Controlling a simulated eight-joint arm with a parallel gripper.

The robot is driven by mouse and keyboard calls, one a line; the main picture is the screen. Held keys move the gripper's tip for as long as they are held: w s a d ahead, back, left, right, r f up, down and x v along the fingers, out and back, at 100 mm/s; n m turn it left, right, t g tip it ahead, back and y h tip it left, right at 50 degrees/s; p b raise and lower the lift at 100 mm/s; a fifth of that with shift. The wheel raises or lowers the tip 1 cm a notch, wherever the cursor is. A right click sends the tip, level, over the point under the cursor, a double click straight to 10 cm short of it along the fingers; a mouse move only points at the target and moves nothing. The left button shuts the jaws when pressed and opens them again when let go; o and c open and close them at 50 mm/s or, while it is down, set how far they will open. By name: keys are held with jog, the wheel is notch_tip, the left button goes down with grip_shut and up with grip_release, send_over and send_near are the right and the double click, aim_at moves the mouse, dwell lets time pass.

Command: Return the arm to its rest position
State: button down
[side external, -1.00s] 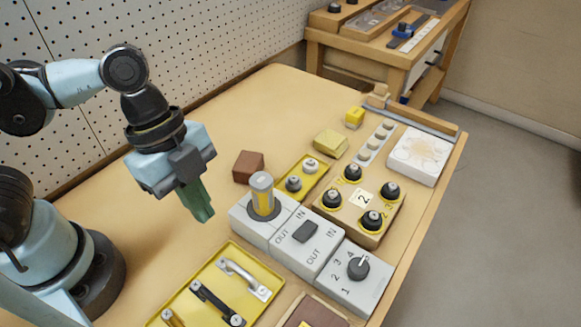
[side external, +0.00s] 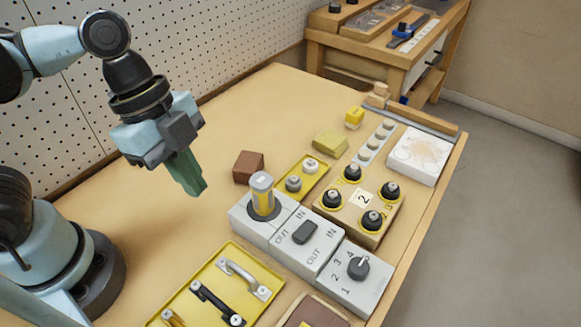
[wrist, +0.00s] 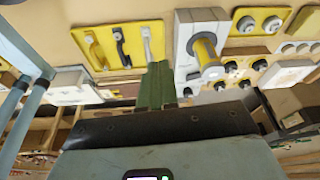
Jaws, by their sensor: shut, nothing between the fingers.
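My gripper (side external: 188,175) has green fingers that are shut with nothing between them. It hangs in the air, tilted, above the bare left part of the bench (side external: 150,222). It is left of a brown block (side external: 248,167) and apart from everything on the bench. In the wrist view the green fingers (wrist: 157,84) are together and point toward the bench, between a yellow tray (wrist: 100,45) with handles and a grey unit with a yellow-banded cylinder (wrist: 207,52).
A perforated wall (side external: 220,45) runs behind my arm.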

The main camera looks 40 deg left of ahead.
jog(key=w+a+n+t+y, duration=0.3)
jog(key=w+a+n+t, duration=0.3)
jog(key=n, duration=1)
jog(key=w+a, duration=0.3)
jog(key=a, duration=0.3)
jog(key=shift+a+f+n+t, duration=0.2)
jog(key=shift+a+n+t, duration=0.1)
jog(key=shift+w+d, duration=0.1)
jog(key=shift+d, duration=0.05)
